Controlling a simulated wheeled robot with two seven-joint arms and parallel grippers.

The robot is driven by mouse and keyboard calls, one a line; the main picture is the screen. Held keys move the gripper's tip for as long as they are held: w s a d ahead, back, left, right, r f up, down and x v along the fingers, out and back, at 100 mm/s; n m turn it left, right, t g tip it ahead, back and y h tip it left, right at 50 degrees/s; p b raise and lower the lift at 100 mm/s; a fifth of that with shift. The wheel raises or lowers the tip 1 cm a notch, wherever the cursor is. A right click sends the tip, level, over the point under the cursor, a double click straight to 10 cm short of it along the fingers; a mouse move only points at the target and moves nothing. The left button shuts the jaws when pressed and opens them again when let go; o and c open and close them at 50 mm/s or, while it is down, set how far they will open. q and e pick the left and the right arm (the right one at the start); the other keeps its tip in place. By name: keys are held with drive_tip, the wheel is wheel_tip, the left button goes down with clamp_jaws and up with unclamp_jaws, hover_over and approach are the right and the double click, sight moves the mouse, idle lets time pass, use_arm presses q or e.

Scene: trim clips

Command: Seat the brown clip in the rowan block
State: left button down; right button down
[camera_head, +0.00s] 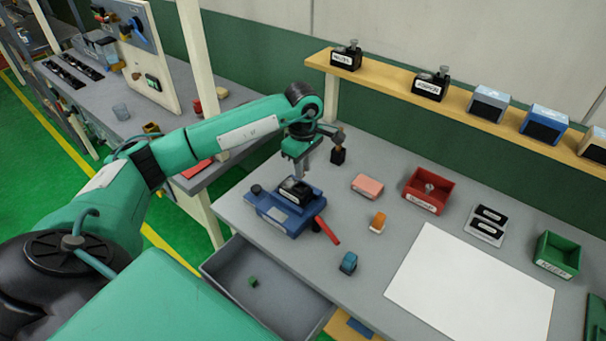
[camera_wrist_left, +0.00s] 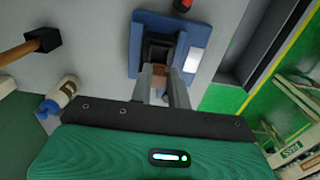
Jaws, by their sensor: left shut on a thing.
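My left gripper (camera_head: 300,172) points down over the blue fixture (camera_head: 277,214), which holds a dark block (camera_head: 293,190). In the left wrist view the gripper (camera_wrist_left: 161,92) is shut on a small brown clip (camera_wrist_left: 160,74), held between the two grey fingertips. The dark block (camera_wrist_left: 158,50) lies just beyond the fingertips, in the blue fixture (camera_wrist_left: 139,32). I cannot tell whether the clip touches the block. The fixture has a red lever (camera_head: 328,231) sticking out at its front right. I cannot read the block's label. My right gripper is not in view.
A red bin (camera_head: 428,208), a green bin (camera_head: 557,266) and a white sheet (camera_head: 470,290) are further right. An open drawer (camera_head: 285,296) is in front.

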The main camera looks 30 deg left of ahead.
use_arm(q)
drive_tip(key=shift+f, duration=0.6)
wheel_tip(320, 180, down, 4)
drive_tip(key=shift+p, duration=0.85)
drive_tip(key=shift+f, duration=0.1)
drive_tip(key=shift+f+b, duration=0.15)
drive_tip(key=shift+b, duration=0.15)
drive_tip(key=c, duration=1.3)
unclamp_jaws()
drive_tip(key=shift+c, duration=0.2)
drive_tip(key=shift+r, duration=0.2)
